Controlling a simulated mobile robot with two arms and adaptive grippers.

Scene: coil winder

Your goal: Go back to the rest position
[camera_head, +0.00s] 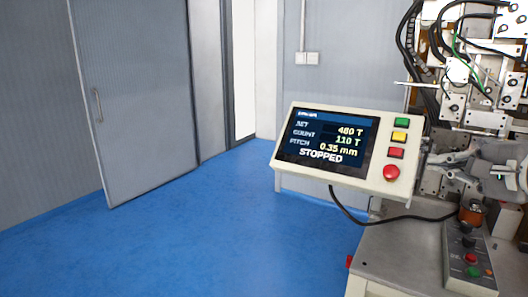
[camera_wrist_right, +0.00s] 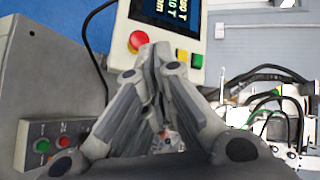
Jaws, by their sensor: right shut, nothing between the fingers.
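My right gripper (camera_wrist_right: 157,58) is shut and empty, its fingertips together at the middle of the right wrist view. In that view the control panel (camera_wrist_right: 122,40) lies beyond the fingertips; I cannot tell the exact gap. In the head view my right gripper is at the right edge, hard to separate from the grey machine parts. The panel (camera_head: 283,158) stands tilted, its screen (camera_head: 325,140) reading SET 480 T, COUNT 110 T, PITCH 0.35 mm and STOPPED. Beside the screen are green, yellow and red buttons and a round red button (camera_head: 391,172). My left gripper is not in view.
The winding machine (camera_head: 460,70) with loose cables fills the right side. A copper-coloured coil (camera_head: 472,214) and a small button box (camera_head: 456,262) sit below it on the grey bench (camera_head: 395,255). The blue floor (camera_head: 190,240) on the left is clear up to a grey door (camera_head: 140,100).

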